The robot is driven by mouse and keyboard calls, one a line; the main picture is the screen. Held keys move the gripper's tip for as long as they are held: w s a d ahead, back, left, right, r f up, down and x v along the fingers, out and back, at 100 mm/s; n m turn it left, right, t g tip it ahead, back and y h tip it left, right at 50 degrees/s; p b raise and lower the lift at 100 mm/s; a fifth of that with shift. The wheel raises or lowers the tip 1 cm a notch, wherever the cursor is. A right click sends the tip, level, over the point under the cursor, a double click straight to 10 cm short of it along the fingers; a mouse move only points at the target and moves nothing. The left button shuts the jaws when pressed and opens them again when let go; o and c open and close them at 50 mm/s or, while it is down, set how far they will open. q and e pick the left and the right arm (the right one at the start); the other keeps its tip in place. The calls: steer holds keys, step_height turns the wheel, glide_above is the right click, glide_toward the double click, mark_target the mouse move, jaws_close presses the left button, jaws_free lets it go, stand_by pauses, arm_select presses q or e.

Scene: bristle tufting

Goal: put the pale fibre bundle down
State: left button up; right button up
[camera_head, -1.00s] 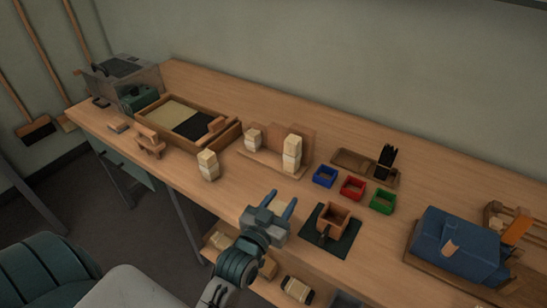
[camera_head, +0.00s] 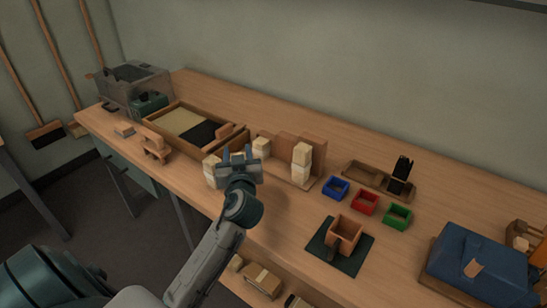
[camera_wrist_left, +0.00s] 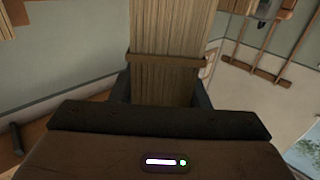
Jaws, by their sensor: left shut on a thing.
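My left gripper (camera_head: 238,155) is over the front part of the bench. It is shut on a pale fibre bundle, which fills the left wrist view (camera_wrist_left: 167,30) between the fingers, with a brown band (camera_wrist_left: 166,61) around it. In the head view a pale bundle (camera_head: 211,168) shows just left of the fingers, partly hidden by the gripper; its base is hard to see. Two other pale bundles stand at the wooden stand: a short one (camera_head: 262,147) and a taller one (camera_head: 301,163). My right gripper is not in view.
A wooden tray (camera_head: 236,146) with pale and black sections lies behind to the left. A small wooden rest (camera_head: 153,146) is near the front edge. Blue (camera_head: 335,187), red (camera_head: 365,201) and green (camera_head: 397,216) boxes and a dark mat (camera_head: 320,243) lie to the right.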

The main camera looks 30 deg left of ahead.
arm_select(q)
steer(key=w+f+p, duration=0.1)
steer(key=w+f, duration=0.1)
steer(key=w, duration=0.5)
steer(key=w+f+p, duration=0.2)
steer(key=w+f, duration=0.1)
steer(key=w, duration=0.4)
steer(key=shift+w+a, duration=0.3)
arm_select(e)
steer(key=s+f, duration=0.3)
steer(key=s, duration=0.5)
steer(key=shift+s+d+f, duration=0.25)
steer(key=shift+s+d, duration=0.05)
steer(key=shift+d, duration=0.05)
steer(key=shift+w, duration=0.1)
arm_select(q)
steer(key=o, duration=0.8)
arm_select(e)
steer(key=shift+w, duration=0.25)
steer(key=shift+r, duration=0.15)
